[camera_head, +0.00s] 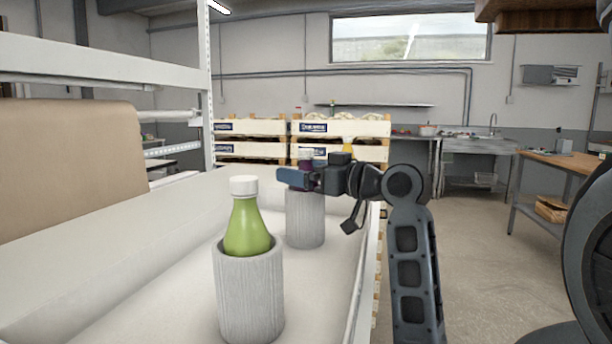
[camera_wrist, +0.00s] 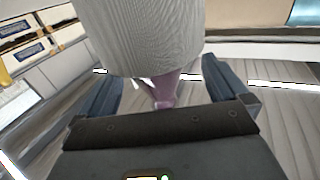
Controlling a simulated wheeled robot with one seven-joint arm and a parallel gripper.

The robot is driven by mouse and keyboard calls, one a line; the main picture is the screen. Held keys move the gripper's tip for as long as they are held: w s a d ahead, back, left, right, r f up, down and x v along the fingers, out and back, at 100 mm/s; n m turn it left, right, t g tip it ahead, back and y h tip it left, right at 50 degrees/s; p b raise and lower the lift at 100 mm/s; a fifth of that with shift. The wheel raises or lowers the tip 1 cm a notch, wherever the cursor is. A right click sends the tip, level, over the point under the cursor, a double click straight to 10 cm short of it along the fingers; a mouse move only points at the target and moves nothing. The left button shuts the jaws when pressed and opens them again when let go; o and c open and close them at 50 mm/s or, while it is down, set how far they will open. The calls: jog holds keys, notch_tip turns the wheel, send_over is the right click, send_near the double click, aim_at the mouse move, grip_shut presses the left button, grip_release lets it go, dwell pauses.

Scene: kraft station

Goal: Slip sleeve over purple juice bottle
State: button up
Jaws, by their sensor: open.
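The purple juice bottle (camera_head: 305,162) stands upright in the head view, behind the green one. Its lower part is inside a grey ribbed sleeve (camera_head: 305,222), with the top rising above the rim. My gripper (camera_head: 297,178) is at the bottle's upper part, just above the sleeve, and hides some of it. In the wrist view my gripper (camera_wrist: 163,90) is open, with one blue finger on each side of the purple bottle's neck (camera_wrist: 165,90). The sleeve (camera_wrist: 140,35) fills the top of that view. I cannot tell whether a finger touches the bottle.
A green bottle (camera_head: 246,225) with a white cap stands in another grey sleeve (camera_head: 249,295) nearer the camera. Both stand in a white-walled tray (camera_head: 150,310). A beige box (camera_head: 70,165) is at left. Stacked crates (camera_head: 340,127) stand behind. Open floor lies to the right.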

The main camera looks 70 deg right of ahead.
aim_at(312, 155)
notch_tip(312, 155, up, 4)
jog(key=shift+f, duration=0.25)
jog(key=s+d+r, duration=0.5)
jog(key=s+r, duration=0.1)
jog(key=s, duration=0.4)
jog(key=shift+s+d+r+p, duration=0.2)
jog(key=shift+r+p, duration=0.15)
jog(key=shift+p, duration=0.1)
jog(key=shift+s, duration=0.1)
